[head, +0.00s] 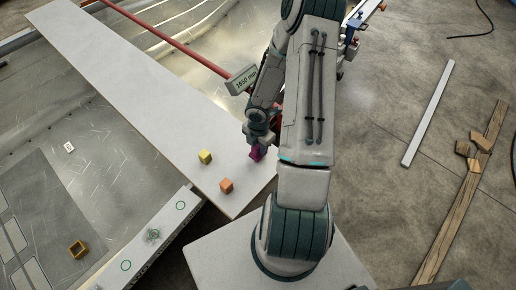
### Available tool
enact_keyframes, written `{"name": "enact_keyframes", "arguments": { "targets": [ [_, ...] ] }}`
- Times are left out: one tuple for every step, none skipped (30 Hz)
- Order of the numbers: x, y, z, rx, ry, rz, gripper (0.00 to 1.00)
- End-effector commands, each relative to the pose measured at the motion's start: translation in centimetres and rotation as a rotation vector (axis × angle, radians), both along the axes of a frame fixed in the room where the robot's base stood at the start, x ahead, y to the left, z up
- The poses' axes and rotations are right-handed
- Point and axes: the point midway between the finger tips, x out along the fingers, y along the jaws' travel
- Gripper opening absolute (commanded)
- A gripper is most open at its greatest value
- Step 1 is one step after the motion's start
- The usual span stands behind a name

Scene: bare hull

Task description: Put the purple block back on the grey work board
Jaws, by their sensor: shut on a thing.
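The purple block (256,153) is between the fingers of my gripper (258,146). My gripper is shut on it, pointing down, at the right edge of a long pale grey board (130,85). I cannot tell whether the block touches the board or hangs just above it. A yellow block (205,157) and an orange block (226,185) sit on the near end of this board, left of my gripper. My arm covers what lies to the right of the gripper.
A red bar (180,45) with a "1650 mm" tag (243,80) runs behind my arm. A white strip (428,112) and wooden planks (465,190) lie on the floor at right. The board's far part is clear.

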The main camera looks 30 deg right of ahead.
Motion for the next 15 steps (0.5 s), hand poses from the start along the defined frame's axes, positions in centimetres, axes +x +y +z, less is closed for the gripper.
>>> {"name": "enact_keyframes", "arguments": {
  "targets": [
    [0.01,0.04,-0.86,0.000,0.001,0.002,0.00],
    [0.01,0.00,-1.06,0.000,0.001,0.001,0.00],
    [0.03,-0.02,-1.20,-0.001,0.000,0.001,0.00],
    [0.04,-0.03,-1.23,-0.001,0.000,0.002,0.00],
    [0.05,-0.02,-1.21,-0.001,-0.001,0.001,0.00],
    [0.05,-0.03,-1.17,-0.001,-0.001,0.001,0.00],
    [0.04,-0.04,-1.15,-0.001,-0.001,0.001,0.00],
    [0.04,-0.03,-1.14,-0.001,-0.001,0.001,0.00],
    [0.03,-0.03,-1.14,-0.001,-0.001,0.001,0.00],
    [0.03,-0.03,-1.14,-0.001,-0.001,0.001,0.00],
    [0.03,-0.02,-1.17,-0.001,-0.001,0.001,0.00],
    [0.03,-0.02,-1.29,-0.001,-0.001,0.001,0.00],
    [0.02,-0.01,-1.42,-0.001,-0.001,0.001,0.00],
    [0.02,-0.01,-1.55,-0.001,-0.001,0.001,0.00],
    [0.02,-0.01,-1.48,-0.001,-0.001,0.001,0.32]
  ]
}}
